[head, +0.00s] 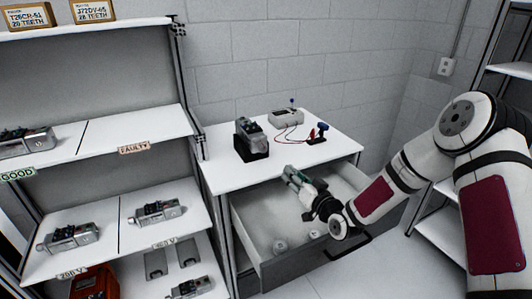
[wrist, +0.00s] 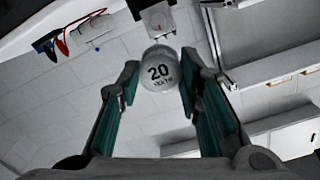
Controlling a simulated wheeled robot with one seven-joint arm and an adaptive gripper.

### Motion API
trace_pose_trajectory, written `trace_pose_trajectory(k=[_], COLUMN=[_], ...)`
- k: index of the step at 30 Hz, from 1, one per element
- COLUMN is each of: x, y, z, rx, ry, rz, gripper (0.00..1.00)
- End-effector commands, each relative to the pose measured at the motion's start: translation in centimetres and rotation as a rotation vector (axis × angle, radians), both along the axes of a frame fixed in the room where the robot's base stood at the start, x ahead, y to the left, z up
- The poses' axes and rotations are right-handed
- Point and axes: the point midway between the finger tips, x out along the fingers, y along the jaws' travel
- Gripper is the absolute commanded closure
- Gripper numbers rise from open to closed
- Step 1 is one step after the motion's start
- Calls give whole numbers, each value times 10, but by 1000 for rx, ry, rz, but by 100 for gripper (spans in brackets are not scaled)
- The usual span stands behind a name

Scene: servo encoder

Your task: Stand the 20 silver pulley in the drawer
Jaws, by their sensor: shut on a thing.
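The silver pulley (wrist: 160,72) marked 20 sits between my fingertips in the wrist view, its numbered face toward the camera. My gripper (head: 292,174) is shut on it, with a green-padded finger on each side; it also shows in the wrist view (wrist: 160,75). In the head view the held pulley is too small to make out. The drawer (head: 300,264) is pulled out under the white table. My gripper is above the drawer's back part, near the table's front edge.
Small silver pieces (head: 281,246) lie in the drawer near its front. The white table (head: 222,174) carries a device on a black stand (head: 250,140) and a grey box with wires (head: 286,117). Shelves (head: 100,150) with servos stand at left. The drawer's left part has bare floor.

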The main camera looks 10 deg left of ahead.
Motion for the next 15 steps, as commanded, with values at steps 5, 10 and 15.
trace_pose_trajectory(k=[5, 10, 15], x=[-2, -1, 1], y=[0, 0, 1], z=[7, 6, 4], rx=[-89, -167, -240], ry=[122, 238, 347], rz=[0, -1, 0], gripper=[94, 94, 94])
